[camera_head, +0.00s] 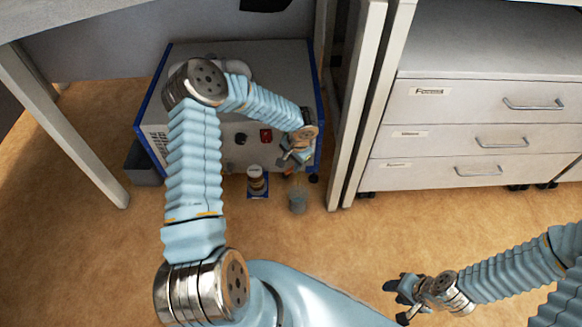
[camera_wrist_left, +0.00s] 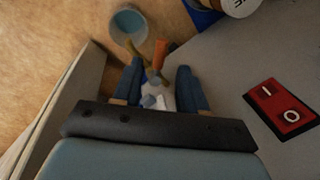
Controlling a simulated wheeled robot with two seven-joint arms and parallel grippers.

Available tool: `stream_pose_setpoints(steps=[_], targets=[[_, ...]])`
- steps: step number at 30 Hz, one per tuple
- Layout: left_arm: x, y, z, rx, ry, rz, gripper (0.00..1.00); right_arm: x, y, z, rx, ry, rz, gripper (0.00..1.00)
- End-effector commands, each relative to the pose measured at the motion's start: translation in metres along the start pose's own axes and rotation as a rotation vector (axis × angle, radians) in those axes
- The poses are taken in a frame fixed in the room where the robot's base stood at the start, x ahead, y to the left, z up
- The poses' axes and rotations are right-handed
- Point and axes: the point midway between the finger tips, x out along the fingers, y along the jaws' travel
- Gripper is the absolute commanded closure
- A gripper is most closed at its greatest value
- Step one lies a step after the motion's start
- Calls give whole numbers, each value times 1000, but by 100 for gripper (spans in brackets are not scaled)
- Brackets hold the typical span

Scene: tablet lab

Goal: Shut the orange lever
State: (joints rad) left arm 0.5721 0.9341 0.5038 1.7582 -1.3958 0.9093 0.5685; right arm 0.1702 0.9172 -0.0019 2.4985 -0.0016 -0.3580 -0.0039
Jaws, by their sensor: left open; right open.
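The orange lever (camera_wrist_left: 161,53) shows in the left wrist view, standing up from a small pale fitting (camera_wrist_left: 158,98) on the grey machine's front. My left gripper (camera_wrist_left: 160,68) is open, with one blue finger on each side of the lever and fitting. I cannot tell whether either finger touches them. My right gripper (camera_head: 405,290) is open and empty, low over the floor at the bottom right.
A beaker (camera_head: 297,202) stands on the floor below my left gripper, and a jar (camera_head: 257,182) stands left of it. A red switch (camera_head: 265,135) is on the machine's front. A table leg (camera_head: 352,120) and drawer cabinet (camera_head: 460,105) stand close on the right.

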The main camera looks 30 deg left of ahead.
Motion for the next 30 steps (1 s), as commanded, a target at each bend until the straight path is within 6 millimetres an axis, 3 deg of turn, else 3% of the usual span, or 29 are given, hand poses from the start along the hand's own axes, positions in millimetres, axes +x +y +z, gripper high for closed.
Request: stream_pose_setpoints(steps=[6,17,25,30], targets=[[30,0,1,-1,-1,1,58,3,1,0,0,-1,-1,58],[35,0,0,1,0,0,58,3,1,0,0,-1,-1,58],[35,0,0,1,0,0,98,3,1,0,0,-1,-1,58],[35,0,0,1,0,0,100,3,1,0,0,-1,-1,58]])
